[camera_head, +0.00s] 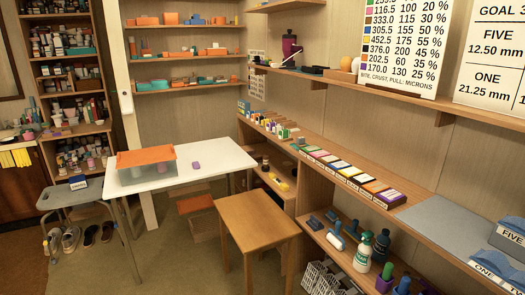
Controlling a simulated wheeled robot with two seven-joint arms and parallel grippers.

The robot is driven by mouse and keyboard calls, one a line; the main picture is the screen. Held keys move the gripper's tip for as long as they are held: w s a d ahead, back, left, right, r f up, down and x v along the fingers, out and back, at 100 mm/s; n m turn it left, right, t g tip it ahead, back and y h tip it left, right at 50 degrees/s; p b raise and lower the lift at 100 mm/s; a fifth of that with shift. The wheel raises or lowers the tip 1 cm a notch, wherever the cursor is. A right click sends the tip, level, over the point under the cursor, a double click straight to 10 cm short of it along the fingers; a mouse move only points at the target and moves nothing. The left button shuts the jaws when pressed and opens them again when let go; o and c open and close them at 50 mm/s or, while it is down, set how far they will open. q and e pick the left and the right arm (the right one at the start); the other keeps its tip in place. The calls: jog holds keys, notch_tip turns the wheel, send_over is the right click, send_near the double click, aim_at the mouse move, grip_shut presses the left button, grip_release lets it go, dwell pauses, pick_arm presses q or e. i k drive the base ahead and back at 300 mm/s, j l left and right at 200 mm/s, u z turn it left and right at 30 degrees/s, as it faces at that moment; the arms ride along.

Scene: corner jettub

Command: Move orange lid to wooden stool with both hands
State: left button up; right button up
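The orange lid (146,156) lies on top of a clear plastic box (147,175). The box stands on the left half of a white table (208,165). The wooden stool (256,221) has a bare square top and stands right of and nearer than the white table. Neither of my grippers is in view.
A purple item (196,165) lies on the white table. A long wooden counter (330,165) with colored boxes runs along the right wall, with bottles on a shelf below. A grey stool (75,194) stands left of the table. The floor before the table is clear.

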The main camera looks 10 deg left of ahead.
aim_at(248, 217)
jog(key=i+j+u, duration=0.15)
jog(key=i+u, duration=0.7)
jog(key=i, duration=0.15)
jog(key=i+l+u, duration=0.2)
jog(key=i+u, duration=0.2)
jog(key=i, duration=0.1)
